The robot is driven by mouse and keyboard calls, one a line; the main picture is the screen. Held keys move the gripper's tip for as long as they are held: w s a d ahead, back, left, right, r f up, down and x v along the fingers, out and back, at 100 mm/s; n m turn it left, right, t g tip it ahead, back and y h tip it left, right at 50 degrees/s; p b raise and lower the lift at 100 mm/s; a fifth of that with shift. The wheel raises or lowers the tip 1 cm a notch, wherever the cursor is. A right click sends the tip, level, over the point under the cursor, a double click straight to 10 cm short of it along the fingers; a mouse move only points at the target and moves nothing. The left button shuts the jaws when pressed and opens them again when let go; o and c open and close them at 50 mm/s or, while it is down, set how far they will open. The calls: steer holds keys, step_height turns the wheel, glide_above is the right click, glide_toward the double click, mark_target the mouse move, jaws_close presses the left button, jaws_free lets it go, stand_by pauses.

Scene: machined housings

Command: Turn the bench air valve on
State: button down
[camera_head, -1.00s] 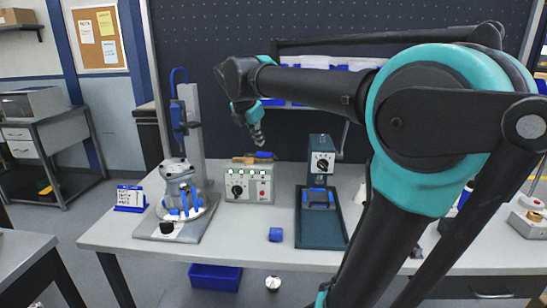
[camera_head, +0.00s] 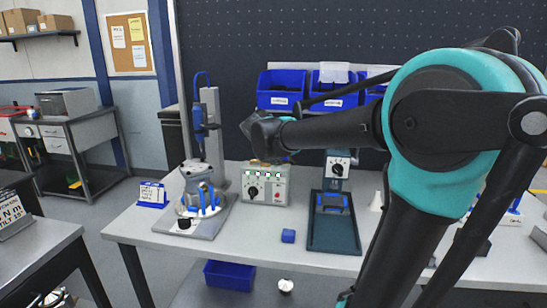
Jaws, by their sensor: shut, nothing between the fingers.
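I cannot pick out the bench air valve with certainty. A beige control box (camera_head: 274,187) at the back of the bench has a black knob (camera_head: 253,191), a row of green lights and a red button. The dark end of my arm, with my gripper (camera_head: 268,152), is in front of and above the control box. My gripper is shut and empty; its fingers are mostly hidden behind the wrist.
A clamp fixture (camera_head: 201,190) with blue pins stands at the left of the bench (camera_head: 255,243). Blue bins (camera_head: 282,91) hang behind. My arm covers much of the right side.

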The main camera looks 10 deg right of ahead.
mark_target(281, 170)
steer(key=w, duration=0.1)
steer(key=w+d, duration=0.1)
steer(key=w, duration=0.1)
steer(key=shift+w+d+r, duration=0.1)
steer(key=shift+w+d, duration=0.1)
steer(key=shift+d, duration=0.1)
steer(key=shift+w+d+r, duration=0.1)
steer(key=shift+w+d, duration=0.35)
steer(key=shift+w, duration=0.2)
